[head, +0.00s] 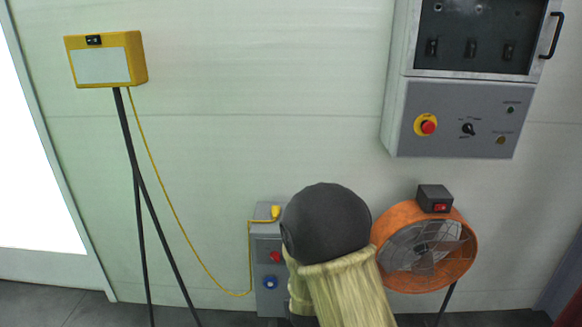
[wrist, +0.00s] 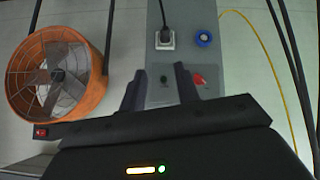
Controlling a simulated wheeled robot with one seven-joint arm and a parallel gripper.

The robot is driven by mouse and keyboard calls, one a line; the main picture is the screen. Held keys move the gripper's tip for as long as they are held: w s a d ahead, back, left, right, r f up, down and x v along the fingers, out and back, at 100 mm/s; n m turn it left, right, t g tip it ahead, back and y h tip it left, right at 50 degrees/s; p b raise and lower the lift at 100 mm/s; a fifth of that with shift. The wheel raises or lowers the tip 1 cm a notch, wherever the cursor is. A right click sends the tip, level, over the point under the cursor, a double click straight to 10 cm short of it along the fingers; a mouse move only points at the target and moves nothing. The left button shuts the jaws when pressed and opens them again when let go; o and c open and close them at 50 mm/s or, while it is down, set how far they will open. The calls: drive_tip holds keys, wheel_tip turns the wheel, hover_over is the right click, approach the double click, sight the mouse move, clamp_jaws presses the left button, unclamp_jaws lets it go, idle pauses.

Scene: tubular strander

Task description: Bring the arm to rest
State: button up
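My arm shows in the head view as a dark round joint with a pale ribbed sleeve, low in the middle. It covers part of the grey socket box (head: 268,262) on the wall. My gripper (wrist: 158,85) shows in the wrist view with its two dark fingers apart and nothing between them. I cannot tell how far the fingers are from the box. The gripper is hidden in the head view.
An orange fan (head: 430,250) stands right of my arm. A grey control cabinet (head: 460,118) with a red stop button (head: 428,127) hangs at upper right. A yellow work lamp (head: 105,60) on a dark tripod stands left; its yellow cable (head: 180,235) runs to the socket box.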

drive_tip(key=s+d+r+m+g, duration=0.1)
drive_tip(key=s+d+r+g, duration=0.1)
drive_tip(key=s+d+r, duration=0.3)
drive_tip(key=s+d+r+g, duration=0.2)
drive_tip(key=s, duration=0.5)
drive_tip(key=s+d+r+m+g, duration=0.1)
drive_tip(key=s+d+r+g, duration=0.1)
drive_tip(key=s+d+r, duration=0.35)
drive_tip(key=w+p+v, duration=0.2)
drive_tip(key=p+v, duration=0.8)
drive_tip(key=p, duration=0.2)
drive_tip(key=w+r+p+v, duration=0.1)
drive_tip(key=w+p+v, duration=0.1)
drive_tip(key=p+v, duration=0.9)
drive_tip(key=shift+a+r+y+p, duration=0.25)
drive_tip(key=shift+a+y+p, duration=0.05)
drive_tip(key=shift+p, duration=0.4)
